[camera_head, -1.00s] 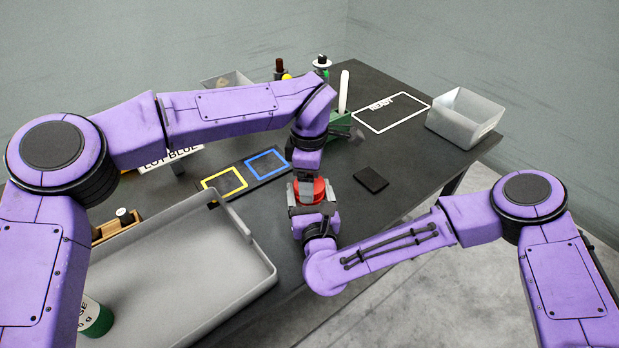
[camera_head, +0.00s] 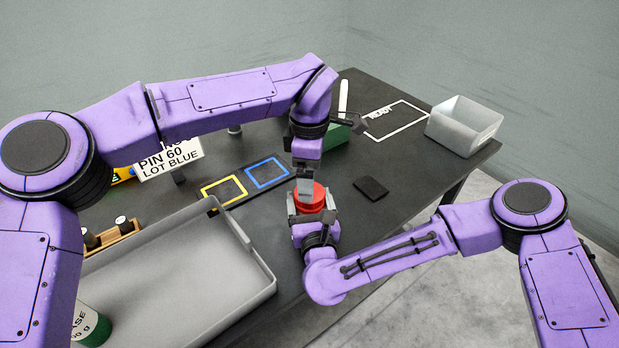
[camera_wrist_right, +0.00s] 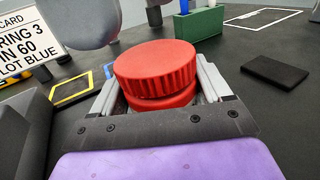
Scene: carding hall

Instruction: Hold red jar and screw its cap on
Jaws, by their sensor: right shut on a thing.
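The red jar (camera_wrist_right: 160,99) stands upright between the fingers of my right gripper (camera_wrist_right: 160,92), which is shut on it. Its ribbed red cap (camera_wrist_right: 155,66) sits on top of the jar. No finger touches the cap's visible near side in the right wrist view. In the head view the cap (camera_head: 318,197) shows partly behind my left gripper (camera_head: 304,188), which points down from above, over or close to the cap. Whether its fingers are apart is hidden from this angle. My right gripper (camera_head: 313,213) comes from the near side in the head view.
A grey tray (camera_head: 255,262) lies at the left. A board with yellow and blue frames (camera_head: 243,182), a dark pad (camera_head: 371,187) and a green holder (camera_head: 336,136) surround the jar. A sign (camera_head: 170,155) stands behind. A pale bin (camera_head: 464,125) stands at the far right.

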